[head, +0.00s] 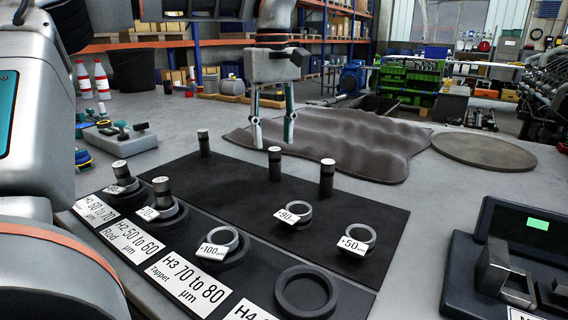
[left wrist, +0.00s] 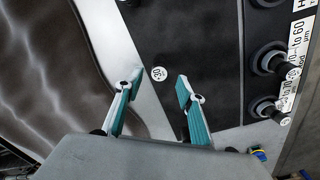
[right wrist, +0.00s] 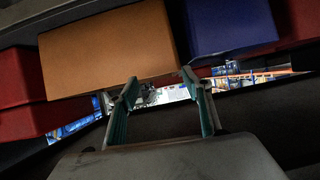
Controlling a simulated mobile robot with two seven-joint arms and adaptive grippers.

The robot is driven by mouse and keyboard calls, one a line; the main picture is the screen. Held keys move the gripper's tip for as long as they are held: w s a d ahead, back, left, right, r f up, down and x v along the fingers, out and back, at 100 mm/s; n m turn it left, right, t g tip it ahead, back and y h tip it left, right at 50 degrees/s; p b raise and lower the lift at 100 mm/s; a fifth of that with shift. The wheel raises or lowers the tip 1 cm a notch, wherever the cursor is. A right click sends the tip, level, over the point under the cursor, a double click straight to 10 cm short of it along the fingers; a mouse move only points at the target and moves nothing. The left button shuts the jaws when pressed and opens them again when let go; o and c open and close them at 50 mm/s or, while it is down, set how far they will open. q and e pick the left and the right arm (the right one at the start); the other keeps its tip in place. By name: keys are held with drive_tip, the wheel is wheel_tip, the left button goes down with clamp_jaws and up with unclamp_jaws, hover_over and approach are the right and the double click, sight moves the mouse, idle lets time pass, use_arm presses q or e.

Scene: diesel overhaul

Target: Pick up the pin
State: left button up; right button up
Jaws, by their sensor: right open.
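Three dark pins with pale tops stand upright on the black mat (head: 248,190): a left one (head: 204,143), a middle one (head: 274,165) and a right one (head: 327,178). Two more pins (head: 121,172) (head: 162,190) stand in dark rings by the labels. My left gripper (head: 273,138) is open and empty, pointing down, its fingertips close to the middle pin's top in the picture. In the left wrist view, a round marked pin top (left wrist: 158,74) shows between the spread fingertips (left wrist: 159,88). My right gripper (right wrist: 158,84) is open and empty, away from the mat.
Tagged rings (head: 293,216) (head: 356,238) (head: 222,240) and an empty dark ring (head: 306,292) lie on the mat beside white label cards (head: 187,283). A brown cloth (head: 350,140) and round disc (head: 483,151) lie behind. A dark gauge block (head: 510,265) stands right. Boxes (right wrist: 110,45) fill the right wrist view.

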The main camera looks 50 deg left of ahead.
sight(275, 149)
use_arm(q)
drive_tip(key=f+b, duration=0.2)
drive_tip(key=f, duration=0.4)
drive_tip(key=shift+d+f, duration=0.1)
drive_tip(key=shift+d, duration=0.1)
drive_tip(key=shift+w+f, duration=0.1)
drive_tip(key=shift+f, duration=0.15)
drive_tip(key=shift+r, duration=0.1)
use_arm(e)
drive_tip(key=shift+s+a+m+y, duration=0.1)
drive_tip(key=shift+a+m+y, duration=0.2)
drive_tip(key=shift+a+m, duration=0.6)
drive_tip(key=shift+a+r, duration=0.1)
drive_tip(key=shift+a, duration=0.1)
use_arm(q)
clamp_jaws()
